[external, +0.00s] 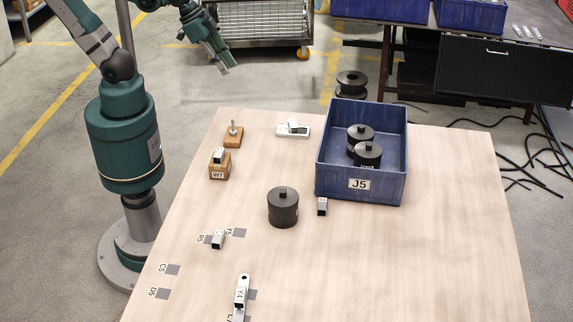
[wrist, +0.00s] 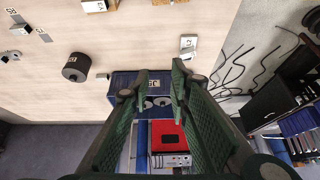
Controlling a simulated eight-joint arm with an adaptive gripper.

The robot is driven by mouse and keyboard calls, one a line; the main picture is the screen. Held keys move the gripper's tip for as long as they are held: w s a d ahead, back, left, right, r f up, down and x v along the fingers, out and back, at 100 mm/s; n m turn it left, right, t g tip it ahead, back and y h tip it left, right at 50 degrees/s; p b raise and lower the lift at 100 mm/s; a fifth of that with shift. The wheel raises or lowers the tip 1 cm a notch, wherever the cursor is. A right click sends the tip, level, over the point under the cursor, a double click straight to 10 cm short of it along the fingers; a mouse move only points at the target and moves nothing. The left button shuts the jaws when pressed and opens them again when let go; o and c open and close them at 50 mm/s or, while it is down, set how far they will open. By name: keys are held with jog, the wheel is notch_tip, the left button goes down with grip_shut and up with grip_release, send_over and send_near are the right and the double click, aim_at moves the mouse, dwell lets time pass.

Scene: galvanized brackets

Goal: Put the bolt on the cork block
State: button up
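My gripper (external: 222,68) is raised beyond the table's far left edge, over the floor, away from all the parts. In the wrist view its two green fingers (wrist: 160,72) stand apart with nothing between them. A small brown block (external: 233,141) near the table's far left corner carries an upright grey peg (external: 233,127) that looks like a bolt. A second brown block (external: 219,172), labelled W7, stands just nearer, with a small metal square piece (external: 218,155) on top. I cannot tell for sure which brown block is cork.
A blue bin (external: 360,190) labelled J5 holds two black cylinders; another black cylinder (external: 283,208) stands left of it. A white plate (external: 293,131) bears a metal part. Small square pieces (external: 322,207) (external: 218,239) and a bracket (external: 241,290) lie nearer. The table's right side is clear.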

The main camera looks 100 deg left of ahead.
jog(key=shift+s+d+r+n+t, duration=0.15)
jog(key=shift+s+d+r+t, duration=0.15)
jog(key=shift+r, duration=0.5)
jog(key=shift+s+d+r+n+t, duration=0.1)
jog(key=shift+s+r+n+t, duration=0.1)
jog(key=shift+r+t, duration=0.4)
jog(key=shift+r, duration=0.1)
dwell(0.3)
